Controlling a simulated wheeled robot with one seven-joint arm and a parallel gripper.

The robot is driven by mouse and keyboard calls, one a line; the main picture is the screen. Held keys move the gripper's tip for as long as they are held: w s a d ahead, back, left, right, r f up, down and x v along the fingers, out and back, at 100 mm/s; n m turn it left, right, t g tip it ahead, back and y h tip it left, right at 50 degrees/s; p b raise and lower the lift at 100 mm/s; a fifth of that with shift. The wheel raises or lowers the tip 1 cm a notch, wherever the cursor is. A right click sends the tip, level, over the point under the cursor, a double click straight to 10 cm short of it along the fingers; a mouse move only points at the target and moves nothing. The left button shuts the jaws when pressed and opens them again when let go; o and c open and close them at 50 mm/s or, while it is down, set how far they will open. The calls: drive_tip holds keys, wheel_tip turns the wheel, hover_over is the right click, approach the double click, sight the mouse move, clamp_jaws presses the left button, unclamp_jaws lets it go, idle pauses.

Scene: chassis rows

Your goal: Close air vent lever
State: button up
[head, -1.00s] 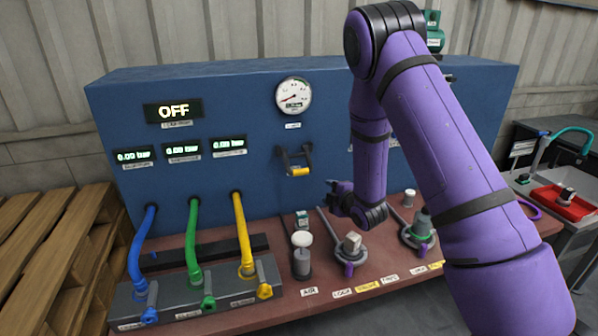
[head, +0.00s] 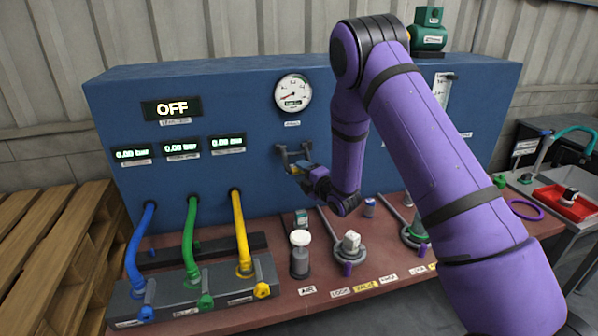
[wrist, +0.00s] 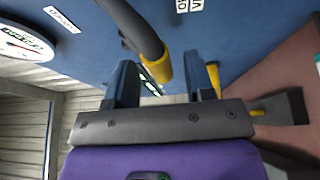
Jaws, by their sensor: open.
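The vent lever is a dark handle with a yellow grip on the blue panel below the gauge; its dark arm shows in the head view (head: 281,158). In the wrist view, its dark arm and yellow grip (wrist: 160,68) lie just ahead of my fingers, near the left one. More yellow (wrist: 213,75) shows by the right finger, with a dark arm at right. My gripper (head: 299,170) is at the lever, its fingers open in the wrist view (wrist: 165,85). The fingers partly hide the grip, and I cannot tell whether they touch it.
A round gauge (head: 293,92) sits above the lever. The blue panel (head: 250,130) is close ahead. A white-capped cylinder (head: 300,254) and a ring-based fitting (head: 349,249) stand on the red bench below. Blue, green and yellow hoses (head: 241,228) are at left.

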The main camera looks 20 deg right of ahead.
drive_tip(key=shift+x, duration=1)
clamp_jaws()
